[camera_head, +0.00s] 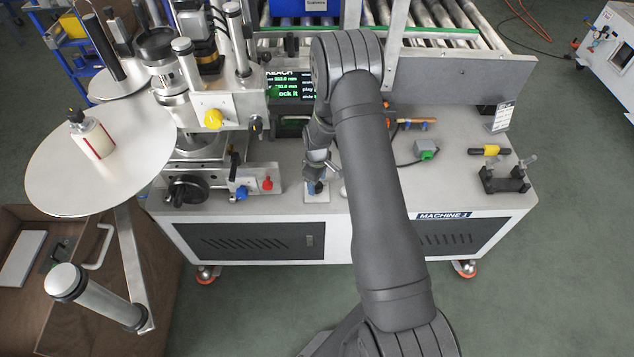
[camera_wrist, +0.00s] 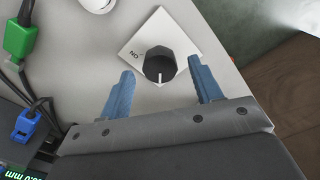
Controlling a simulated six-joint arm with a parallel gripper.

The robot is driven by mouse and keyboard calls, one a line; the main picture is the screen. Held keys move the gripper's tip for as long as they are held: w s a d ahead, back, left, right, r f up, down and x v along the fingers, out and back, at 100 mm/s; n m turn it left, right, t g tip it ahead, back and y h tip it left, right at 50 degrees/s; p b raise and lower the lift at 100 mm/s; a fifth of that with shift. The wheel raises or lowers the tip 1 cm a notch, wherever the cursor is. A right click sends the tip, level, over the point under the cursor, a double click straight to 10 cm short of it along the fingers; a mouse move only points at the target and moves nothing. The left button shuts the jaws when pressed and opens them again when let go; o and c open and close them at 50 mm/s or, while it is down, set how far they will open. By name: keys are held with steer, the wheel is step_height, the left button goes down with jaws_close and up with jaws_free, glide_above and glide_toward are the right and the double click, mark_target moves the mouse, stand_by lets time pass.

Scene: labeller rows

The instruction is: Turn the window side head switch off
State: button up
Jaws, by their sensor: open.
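A black rotary switch knob (camera_wrist: 160,64) sits on a square white plate (camera_wrist: 182,42) in the wrist view. Letters reading ON upside down show left of the knob, and a pale mark on the knob points toward the bottom of the picture. My gripper (camera_wrist: 158,69) is open, with one blue finger on each side of the knob and a gap on both sides. In the head view my gripper (camera_head: 316,185) points down over the same white plate (camera_head: 314,198) at the table's front edge; the knob is mostly hidden there.
In the wrist view, a green connector (camera_wrist: 20,36) is at upper left.

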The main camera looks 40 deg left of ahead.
mark_target(317, 185)
step_height(317, 185, up, 16)
steer(key=shift+r, duration=0.25)
steer(key=shift+f, duration=0.1)
step_height(317, 185, down, 17)
steer(key=shift+f, duration=0.2)
stand_by(0.8)
steer(key=shift+r, duration=0.15)
